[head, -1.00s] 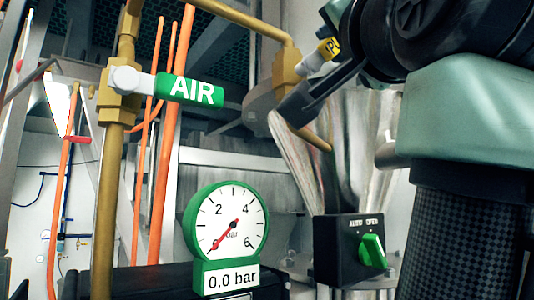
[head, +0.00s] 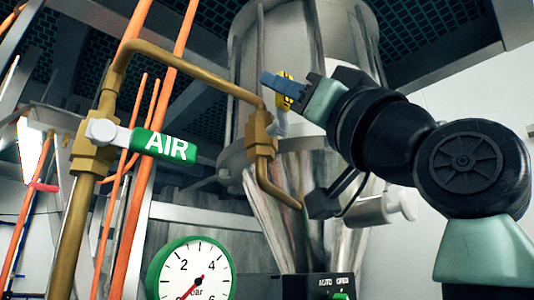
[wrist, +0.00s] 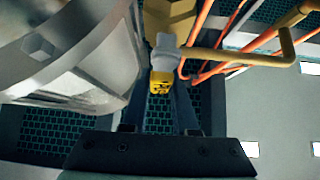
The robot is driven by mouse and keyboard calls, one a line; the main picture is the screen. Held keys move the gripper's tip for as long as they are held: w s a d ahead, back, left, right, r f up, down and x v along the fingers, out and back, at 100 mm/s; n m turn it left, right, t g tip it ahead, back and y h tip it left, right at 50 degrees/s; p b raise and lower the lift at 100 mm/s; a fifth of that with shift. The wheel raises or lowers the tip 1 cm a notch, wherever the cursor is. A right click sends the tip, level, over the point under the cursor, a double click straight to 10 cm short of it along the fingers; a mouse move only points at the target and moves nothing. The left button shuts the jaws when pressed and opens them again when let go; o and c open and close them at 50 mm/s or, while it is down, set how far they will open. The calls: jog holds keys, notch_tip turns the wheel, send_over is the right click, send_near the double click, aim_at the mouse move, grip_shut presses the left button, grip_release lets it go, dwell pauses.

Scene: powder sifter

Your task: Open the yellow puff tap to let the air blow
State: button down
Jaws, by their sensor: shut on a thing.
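The yellow puff tap handle (head: 285,91) sits on a grey stem beside a brass valve block (head: 261,134) on the brass pipe. It points steeply upward in the head view. My gripper (head: 277,86) reaches it from the right, with a blue finger across the yellow part. In the wrist view the yellow handle (wrist: 160,82) lies between my two fingers (wrist: 163,100), and they are shut on it. The text on the handle is partly hidden by the gripper.
The green AIR lever (head: 165,145) points sideways from its brass valve at left. The round gauge (head: 191,272) has its needle toward the low end. A steel hopper (head: 300,50) stands right behind the tap. Orange pipes (head: 140,215) run at left. A switch box (head: 310,287) is below.

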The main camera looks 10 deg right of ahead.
jog(key=shift+s+a+r+n+y, duration=0.15)
jog(key=shift+r+n+y, duration=0.1)
jog(key=shift+n+y, duration=0.25)
jog(key=c, duration=0.7)
grip_release()
jog(key=shift+f, duration=0.1)
jog(key=shift+w, duration=0.2)
jog(key=shift+f, duration=0.1)
